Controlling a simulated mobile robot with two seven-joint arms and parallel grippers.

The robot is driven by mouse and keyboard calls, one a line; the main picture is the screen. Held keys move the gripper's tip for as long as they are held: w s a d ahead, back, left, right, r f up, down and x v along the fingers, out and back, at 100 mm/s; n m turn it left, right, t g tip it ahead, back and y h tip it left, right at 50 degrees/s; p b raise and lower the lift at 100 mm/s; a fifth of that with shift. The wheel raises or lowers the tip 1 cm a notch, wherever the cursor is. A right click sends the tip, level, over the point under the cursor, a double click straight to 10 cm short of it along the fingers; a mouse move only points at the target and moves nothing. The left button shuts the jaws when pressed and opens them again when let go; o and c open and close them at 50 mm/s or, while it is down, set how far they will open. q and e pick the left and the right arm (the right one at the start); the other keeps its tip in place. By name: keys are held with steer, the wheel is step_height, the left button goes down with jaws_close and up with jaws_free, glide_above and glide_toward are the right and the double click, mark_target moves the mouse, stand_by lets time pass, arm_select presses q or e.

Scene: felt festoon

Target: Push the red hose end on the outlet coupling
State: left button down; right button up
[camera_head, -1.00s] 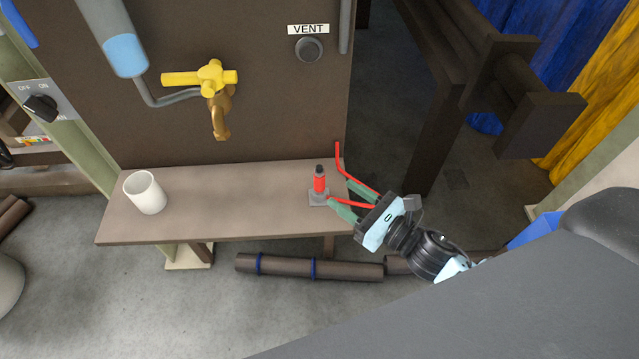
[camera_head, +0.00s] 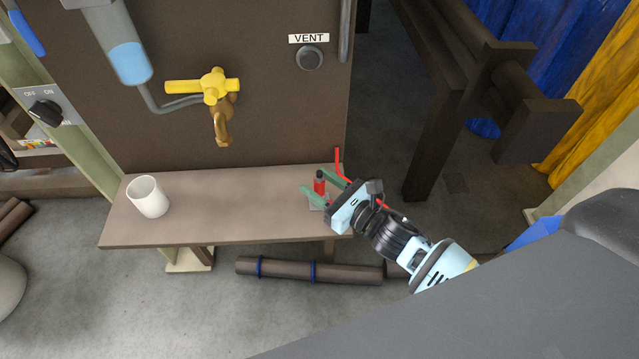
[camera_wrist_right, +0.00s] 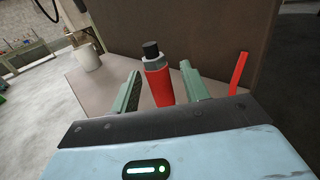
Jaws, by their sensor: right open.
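A red hose length (camera_head: 338,162) rises by the shelf's right edge and passes behind the gripper. A brass tap (camera_head: 221,122) with a yellow handle is on the panel above. My left gripper is out of view.
A white cup (camera_head: 148,197) stands on the left of the shelf (camera_head: 225,220). The shelf between cup and hose end is clear. A VENT knob (camera_head: 309,58) is on the brown panel (camera_head: 270,120). A dark wooden frame (camera_head: 440,130) stands to the right.

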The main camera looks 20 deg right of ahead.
steer(key=shift+w+a, duration=0.1)
steer(key=shift+w, duration=0.1)
jaws_close()
stand_by(0.3)
